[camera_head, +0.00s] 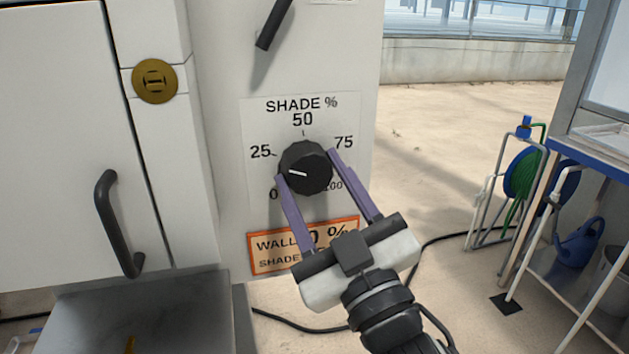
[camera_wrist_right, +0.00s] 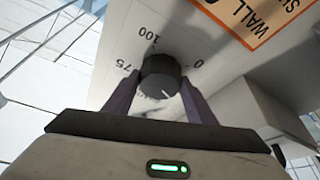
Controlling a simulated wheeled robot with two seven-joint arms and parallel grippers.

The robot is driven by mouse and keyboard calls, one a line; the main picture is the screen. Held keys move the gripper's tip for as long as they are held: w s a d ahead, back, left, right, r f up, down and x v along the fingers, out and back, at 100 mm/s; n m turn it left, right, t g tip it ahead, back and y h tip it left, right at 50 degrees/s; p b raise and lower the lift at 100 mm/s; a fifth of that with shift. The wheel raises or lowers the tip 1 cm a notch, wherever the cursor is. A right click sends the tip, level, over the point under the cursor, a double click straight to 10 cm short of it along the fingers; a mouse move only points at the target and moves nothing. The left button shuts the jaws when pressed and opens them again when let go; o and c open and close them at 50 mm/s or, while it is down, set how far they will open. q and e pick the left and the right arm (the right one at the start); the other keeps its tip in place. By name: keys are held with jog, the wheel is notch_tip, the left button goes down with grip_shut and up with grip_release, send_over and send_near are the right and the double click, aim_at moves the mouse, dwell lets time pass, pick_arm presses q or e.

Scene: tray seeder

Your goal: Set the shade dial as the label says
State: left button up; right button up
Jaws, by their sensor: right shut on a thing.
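The black shade dial (camera_head: 306,167) sits on a white panel under "SHADE %", with marks 0, 25, 50, 75 and 100 around it. Its white pointer line faces left, between 0 and 25. My right gripper (camera_head: 307,166) is shut on the dial, one purple finger on each side. The dial also shows between the fingers in the right wrist view (camera_wrist_right: 160,78). The orange-edged label (camera_head: 267,256) below reads "WALL", "0 %" and "SHADE"; my gripper hides part of it, including any digit before the 0. My left gripper is not in view.
A black lever (camera_head: 272,25) is above the dial. A cabinet door with a black handle (camera_head: 115,222) and a brass disc (camera_head: 155,81) are at left. A hose reel (camera_head: 521,172) and a table with a blue watering can (camera_head: 580,243) stand at right. A black cable crosses the floor.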

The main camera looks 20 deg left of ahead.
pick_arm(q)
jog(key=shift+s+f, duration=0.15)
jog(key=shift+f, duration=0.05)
pick_arm(e)
jog(key=o, duration=1)
jog(key=shift+o, duration=0.2)
pick_arm(q)
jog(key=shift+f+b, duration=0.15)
jog(key=shift+b, duration=0.3)
pick_arm(e)
jog(key=v, duration=1)
jog(key=shift+s+d, duration=0.1)
jog(key=shift+d, duration=0.05)
